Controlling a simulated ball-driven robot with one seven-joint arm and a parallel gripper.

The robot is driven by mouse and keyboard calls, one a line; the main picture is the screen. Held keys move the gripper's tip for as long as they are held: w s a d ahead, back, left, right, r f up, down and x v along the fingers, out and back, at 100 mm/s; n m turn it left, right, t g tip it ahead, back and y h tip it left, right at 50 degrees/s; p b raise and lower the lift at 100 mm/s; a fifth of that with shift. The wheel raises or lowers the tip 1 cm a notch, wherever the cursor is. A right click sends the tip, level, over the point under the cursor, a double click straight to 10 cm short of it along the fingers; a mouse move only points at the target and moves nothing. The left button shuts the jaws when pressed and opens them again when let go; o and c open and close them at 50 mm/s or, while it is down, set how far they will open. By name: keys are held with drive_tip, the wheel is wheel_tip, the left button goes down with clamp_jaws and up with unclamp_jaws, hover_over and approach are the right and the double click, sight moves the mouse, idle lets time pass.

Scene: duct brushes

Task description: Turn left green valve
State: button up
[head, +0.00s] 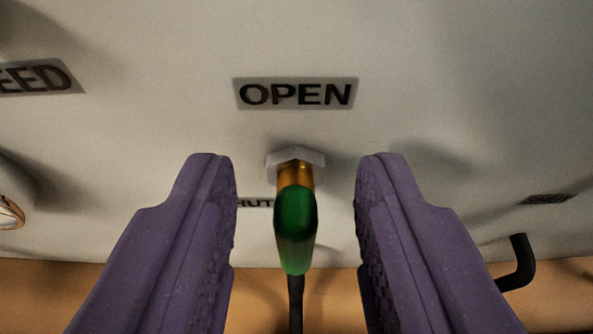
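The green valve handle (295,230) sticks out from the pale panel on a brass stem with a hex nut (296,160), in the middle of the head view. An OPEN label (296,94) is above it, and a partly hidden SHUT label (255,203) is beside it on the left. My gripper (296,205) is open, with one purple finger on each side of the handle. Gaps show between both fingers and the handle, so nothing is held.
A pale panel (440,60) fills most of the view. A partly cut-off label ending in EED (38,78) and a round gauge (10,205) are at the left. A black bent pipe (520,262) and a small label (547,199) are at the right. An orange-brown surface lies below.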

clamp_jaws()
